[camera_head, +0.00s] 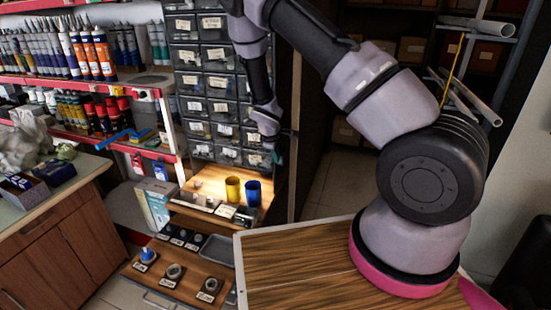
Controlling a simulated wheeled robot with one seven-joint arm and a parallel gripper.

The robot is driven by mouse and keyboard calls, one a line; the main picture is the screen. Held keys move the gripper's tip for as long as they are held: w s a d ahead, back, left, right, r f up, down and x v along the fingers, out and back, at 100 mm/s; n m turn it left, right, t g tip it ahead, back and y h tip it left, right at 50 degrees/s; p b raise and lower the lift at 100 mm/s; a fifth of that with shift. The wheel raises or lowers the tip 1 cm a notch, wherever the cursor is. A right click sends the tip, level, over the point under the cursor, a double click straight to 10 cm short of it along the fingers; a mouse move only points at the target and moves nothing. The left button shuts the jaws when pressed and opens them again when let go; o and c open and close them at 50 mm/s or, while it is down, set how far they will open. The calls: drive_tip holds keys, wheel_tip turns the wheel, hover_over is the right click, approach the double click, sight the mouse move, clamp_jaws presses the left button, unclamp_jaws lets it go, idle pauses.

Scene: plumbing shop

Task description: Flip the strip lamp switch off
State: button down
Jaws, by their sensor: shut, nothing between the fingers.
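My gripper (277,155) is at the right edge of the grey drawer cabinet (206,82), near its lower end, with its fingers pointing down. It is small and dark here, and its fingers look closed with nothing held. The strip lamp and its switch cannot be made out; the cabinet's lower edge or my gripper may hide them. Warm bright light falls on the wooden shelf (208,182) just below the drawers, so a lamp there appears lit. I cannot tell whether my gripper touches the switch.
A yellow cup (233,189) and a blue cup (253,192) stand on the lit shelf, below my gripper. A lower wooden shelf (190,272) holds small fittings. Shelves of tubes and bottles (85,55) stand at left. Pipes (475,27) lie on a rack at upper right.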

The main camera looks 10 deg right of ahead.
drive_tip(key=shift+w+d+r+g+y, duration=0.15)
drive_tip(key=shift+w+g+y, duration=0.1)
drive_tip(key=shift+g, duration=0.25)
drive_tip(key=shift+w+d+f+g+y, duration=0.1)
drive_tip(key=shift+w+g+y, duration=0.15)
drive_tip(key=shift+g, duration=0.25)
drive_tip(key=shift+r, duration=0.15)
drive_tip(key=shift+r, duration=0.7)
